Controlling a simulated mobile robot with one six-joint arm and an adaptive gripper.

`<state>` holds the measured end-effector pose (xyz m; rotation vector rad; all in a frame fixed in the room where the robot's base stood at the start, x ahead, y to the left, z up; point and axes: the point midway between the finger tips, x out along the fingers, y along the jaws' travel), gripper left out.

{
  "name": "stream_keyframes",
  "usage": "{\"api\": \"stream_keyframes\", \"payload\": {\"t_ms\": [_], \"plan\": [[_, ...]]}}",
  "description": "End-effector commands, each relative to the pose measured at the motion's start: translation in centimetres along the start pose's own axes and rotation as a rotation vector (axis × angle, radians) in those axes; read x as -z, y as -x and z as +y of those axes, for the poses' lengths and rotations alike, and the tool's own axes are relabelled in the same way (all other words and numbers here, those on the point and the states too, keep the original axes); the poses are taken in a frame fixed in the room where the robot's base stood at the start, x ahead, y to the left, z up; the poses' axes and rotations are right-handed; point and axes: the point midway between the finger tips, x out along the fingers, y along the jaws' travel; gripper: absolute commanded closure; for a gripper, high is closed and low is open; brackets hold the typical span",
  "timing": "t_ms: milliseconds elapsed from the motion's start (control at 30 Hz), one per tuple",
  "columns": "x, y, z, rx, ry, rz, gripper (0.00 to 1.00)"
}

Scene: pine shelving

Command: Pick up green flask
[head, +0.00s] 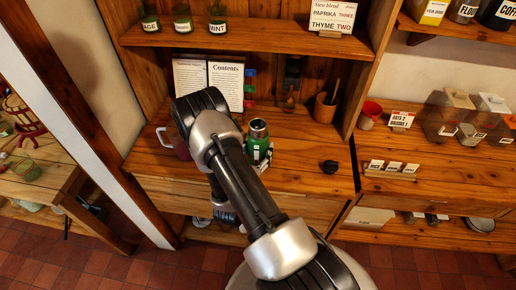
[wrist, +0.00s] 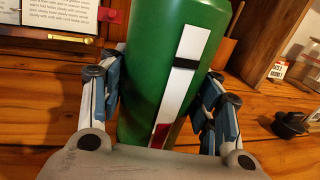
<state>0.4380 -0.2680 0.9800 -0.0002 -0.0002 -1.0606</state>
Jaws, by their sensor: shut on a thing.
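The green flask (head: 258,138) has a steel top and stands on the wooden counter, partly hidden behind my arm in the head view. In the wrist view the green flask (wrist: 165,60) fills the middle, leaning slightly, with a white stripe label on its side. My gripper (wrist: 160,110) has one finger on each side of the flask and is shut on it. Whether the flask's base touches the counter cannot be told.
An open book (head: 226,82) stands at the back of the counter. A reddish mug (head: 176,142) is left of the flask. A small black object (head: 329,167) and a wooden pot with utensils (head: 325,110) are to the right. A shelf (head: 255,34) with jars hangs above.

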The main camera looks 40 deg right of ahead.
Motion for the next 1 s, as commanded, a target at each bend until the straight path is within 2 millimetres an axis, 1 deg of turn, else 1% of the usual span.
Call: {"api": "stream_keyframes", "payload": {"t_ms": [267, 467, 667, 1000], "plan": [[-0.5, 0.0, 0.0, 0.0, -0.001, -0.002, 0.82], [-1.8, 0.0, 0.1, 0.0, -0.001, -0.003, 0.82], [-4.0, 0.0, 0.1, 0.0, -0.002, -0.004, 0.82], [-8.7, 0.0, 0.1, 0.0, -0.003, -0.004, 0.82]]}}
